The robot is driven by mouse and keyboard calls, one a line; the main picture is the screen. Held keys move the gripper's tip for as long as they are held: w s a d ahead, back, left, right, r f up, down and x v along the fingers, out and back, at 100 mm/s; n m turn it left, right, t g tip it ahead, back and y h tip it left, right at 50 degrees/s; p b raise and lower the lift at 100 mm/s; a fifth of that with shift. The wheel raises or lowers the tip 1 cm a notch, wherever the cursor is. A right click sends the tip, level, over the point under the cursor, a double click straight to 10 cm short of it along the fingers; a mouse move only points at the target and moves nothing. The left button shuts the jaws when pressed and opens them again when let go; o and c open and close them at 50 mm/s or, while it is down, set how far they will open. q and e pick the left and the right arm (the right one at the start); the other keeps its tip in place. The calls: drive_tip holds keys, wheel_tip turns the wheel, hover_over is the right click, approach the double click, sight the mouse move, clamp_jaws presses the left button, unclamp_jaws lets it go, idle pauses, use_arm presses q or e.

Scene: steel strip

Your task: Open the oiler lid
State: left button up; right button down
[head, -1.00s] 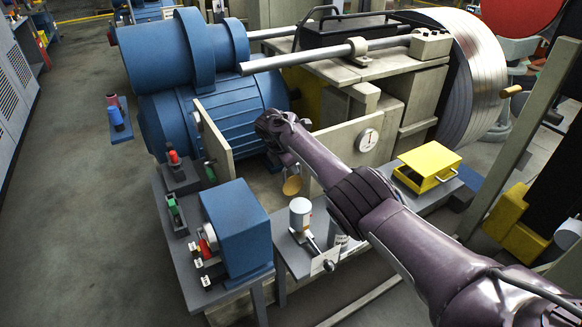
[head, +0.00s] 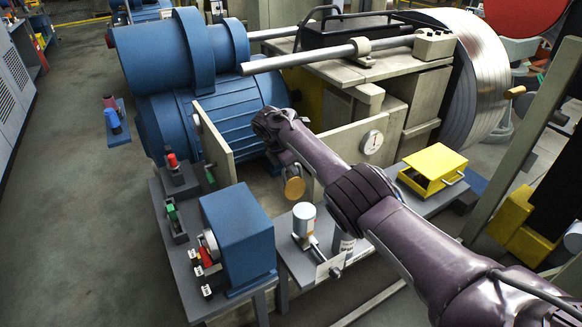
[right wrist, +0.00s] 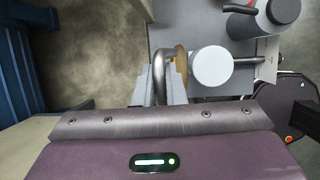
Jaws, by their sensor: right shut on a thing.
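A brass round disc (head: 294,187), which looks like the oiler lid, shows tilted just below the end of my right arm in the head view. In the right wrist view only its edge (right wrist: 181,65) shows, beside the grey fingers of my right gripper (right wrist: 160,88). A bent grey metal bar (right wrist: 158,65) runs up from between the fingers and curves right. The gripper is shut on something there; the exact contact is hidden. A white-topped cylinder (head: 303,218) stands close by; its round top (right wrist: 211,68) is right of the fingers. My left gripper is out of view.
A blue box (head: 238,235) stands on the grey bench left of the cylinder. A lever plate (head: 330,266) is in front of it. A yellow box (head: 433,168) is to the right. A pale panel with a dial (head: 372,142) stands behind my arm. A dark-handled grey cylinder (right wrist: 275,18) is nearby.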

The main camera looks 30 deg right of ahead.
drive_tip(key=shift+w+f, duration=0.3)
drive_tip(key=shift+w, duration=0.1)
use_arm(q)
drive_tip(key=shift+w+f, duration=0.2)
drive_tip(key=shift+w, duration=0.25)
use_arm(e)
drive_tip(key=c, duration=1.5)
unclamp_jaws()
drive_tip(key=shift+r, duration=0.1)
drive_tip(key=shift+a+r, duration=0.1)
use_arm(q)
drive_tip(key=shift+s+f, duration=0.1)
use_arm(e)
drive_tip(key=v, duration=0.7)
drive_tip(key=shift+a+r, duration=0.15)
drive_tip(key=shift+r, duration=0.05)
